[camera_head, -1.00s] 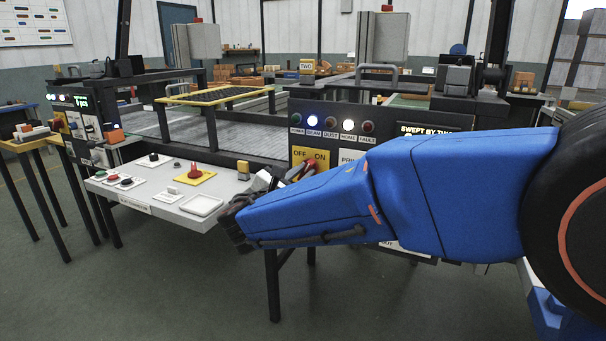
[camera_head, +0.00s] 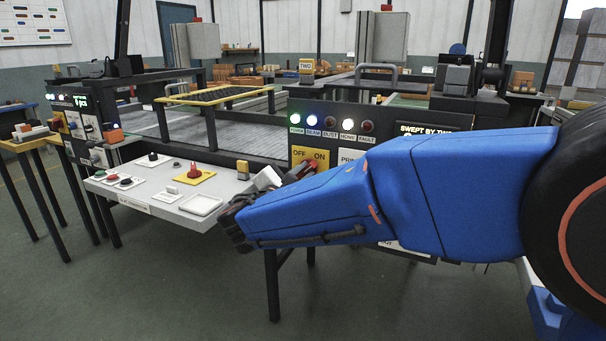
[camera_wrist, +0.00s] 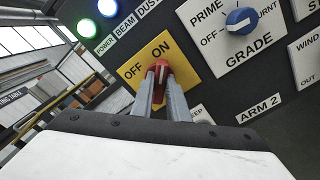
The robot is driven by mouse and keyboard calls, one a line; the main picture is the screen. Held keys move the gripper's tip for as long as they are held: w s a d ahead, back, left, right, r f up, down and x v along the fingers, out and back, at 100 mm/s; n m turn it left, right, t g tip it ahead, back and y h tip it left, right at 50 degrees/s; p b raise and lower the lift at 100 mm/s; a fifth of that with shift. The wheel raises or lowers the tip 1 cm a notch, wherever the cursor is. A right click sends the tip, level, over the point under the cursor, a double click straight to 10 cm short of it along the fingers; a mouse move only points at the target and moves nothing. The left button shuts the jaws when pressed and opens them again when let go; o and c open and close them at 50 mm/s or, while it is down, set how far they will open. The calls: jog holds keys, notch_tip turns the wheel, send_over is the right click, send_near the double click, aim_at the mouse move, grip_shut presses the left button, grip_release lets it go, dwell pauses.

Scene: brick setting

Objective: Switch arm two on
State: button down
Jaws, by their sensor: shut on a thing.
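A yellow OFF/ON plate (camera_wrist: 184,66) with a red rotary switch (camera_wrist: 161,66) sits on a dark panel. A label on the same panel reads ARM 2 (camera_wrist: 259,110). In the wrist view my gripper (camera_wrist: 161,78) is shut on the red switch, its two grey fingers on either side of the handle. The handle appears to point toward ON. In the head view the yellow plate (camera_head: 299,154) shows above my gripper (camera_head: 306,167), and my blue arm covers much of the panel. The green POWER light (camera_head: 295,119) is lit.
A blue knob (camera_wrist: 242,20) marked PRIME, OFF and GRADE sits right of the switch. A grey shelf (camera_head: 150,194) with buttons and a red knob on a yellow plate lies to the left. A TWO sign (camera_head: 306,64) stands above the panel. The floor in front is clear.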

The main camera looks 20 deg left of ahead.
jog(key=shift+f, duration=0.1)
jog(key=c, duration=1.7)
grip_release()
jog(key=s, duration=0.5)
jog(key=s+a, duration=0.1)
jog(key=s, duration=1.1)
jog(key=shift+s+a, duration=0.2)
jog(key=shift+s, duration=0.05)
